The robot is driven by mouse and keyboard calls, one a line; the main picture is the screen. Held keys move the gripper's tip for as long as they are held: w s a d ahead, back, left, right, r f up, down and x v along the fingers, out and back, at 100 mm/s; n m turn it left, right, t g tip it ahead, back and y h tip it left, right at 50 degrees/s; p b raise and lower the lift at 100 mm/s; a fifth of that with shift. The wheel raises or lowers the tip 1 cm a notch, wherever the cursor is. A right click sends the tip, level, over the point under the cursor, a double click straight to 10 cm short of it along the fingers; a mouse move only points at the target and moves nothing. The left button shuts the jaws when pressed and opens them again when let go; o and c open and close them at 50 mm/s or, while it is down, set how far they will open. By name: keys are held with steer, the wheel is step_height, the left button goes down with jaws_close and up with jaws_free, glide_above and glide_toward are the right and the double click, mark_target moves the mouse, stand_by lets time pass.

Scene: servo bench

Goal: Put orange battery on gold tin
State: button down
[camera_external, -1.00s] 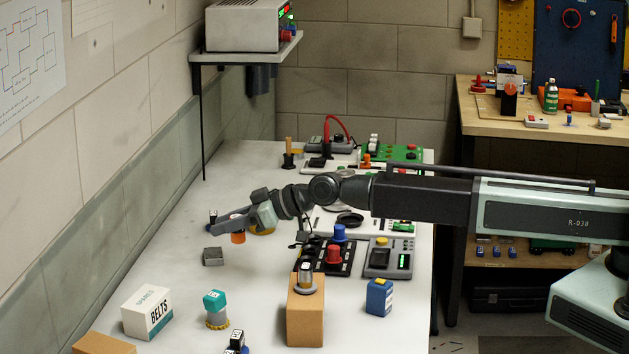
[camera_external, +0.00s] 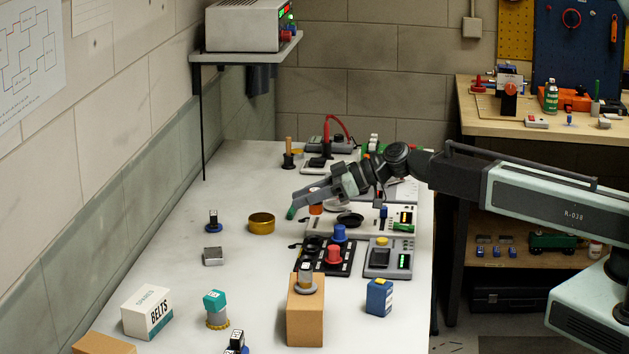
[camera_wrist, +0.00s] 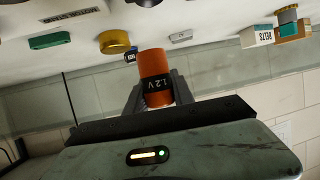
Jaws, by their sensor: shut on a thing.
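My gripper (camera_external: 306,200) is shut on the orange battery (camera_external: 316,208) above the bench, to the right of and behind the gold tin. In the wrist view the battery (camera_wrist: 152,66) stands out from between the gripper's fingers (camera_wrist: 154,92), with a black band marked 1.2V. In the external view the fingers partly cover it. The round gold tin (camera_external: 261,223) stands on the bench, apart from the battery, its top looking hollow. It also shows in the wrist view (camera_wrist: 114,42), beside the battery.
A small dark stamp-like piece (camera_external: 213,221) and a grey block (camera_external: 213,256) lie left of the tin. Consoles with a blue knob (camera_external: 339,233) and red knob (camera_external: 334,254) stand at right. A tan box (camera_external: 305,318) stands in front.

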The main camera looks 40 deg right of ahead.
steer(key=b, duration=0.2)
glide_above(251, 217)
steer(key=shift+s+d+f, duration=0.1)
steer(key=shift+s+f, duration=0.25)
steer(key=shift+f, duration=0.4)
steer(key=f+b, duration=0.3)
steer(key=f, duration=0.1)
steer(key=shift+w, duration=0.35)
steer(key=shift+r, duration=0.25)
steer(key=shift+f, duration=0.25)
steer(key=c, duration=1.1)
jaws_free()
steer(key=shift+r, duration=0.1)
